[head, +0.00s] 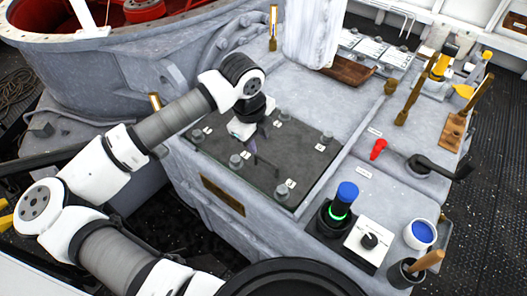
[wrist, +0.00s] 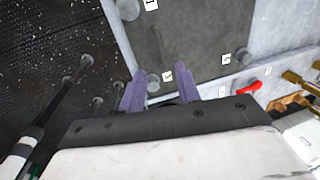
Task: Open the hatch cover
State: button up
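A dark grey square plate, which looks like the hatch cover (head: 295,158), lies flat on a pale grey painted housing. Several round grey bolts or knobs, with small white numbered tags, stand along its edges. The plate also fills the upper middle of the wrist view (wrist: 195,35). My gripper (head: 259,146) is over the plate, pointing down. In the wrist view its two purple fingers (wrist: 160,80) are apart, with nothing held between them. I cannot tell the height of the fingertips above the plate.
Right of the plate are a red lever (head: 378,148), a black handle (head: 440,166), a blue-topped button with a green ring (head: 343,200), a black knob on a white box (head: 369,240) and a blue-lined cup (head: 420,234). Brass-coloured levers (head: 410,90) stand behind. Dark textured deck surrounds the housing.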

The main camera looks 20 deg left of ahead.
aim_at(263, 161)
jog(key=f, duration=0.3)
jog(key=w+f+p, duration=0.1)
jog(key=f, duration=0.4)
jog(key=shift+w+d+f+p, duration=0.3)
jog(key=shift+w+d+f, duration=0.05)
jog(key=shift+d+f, duration=0.05)
grip_shut()
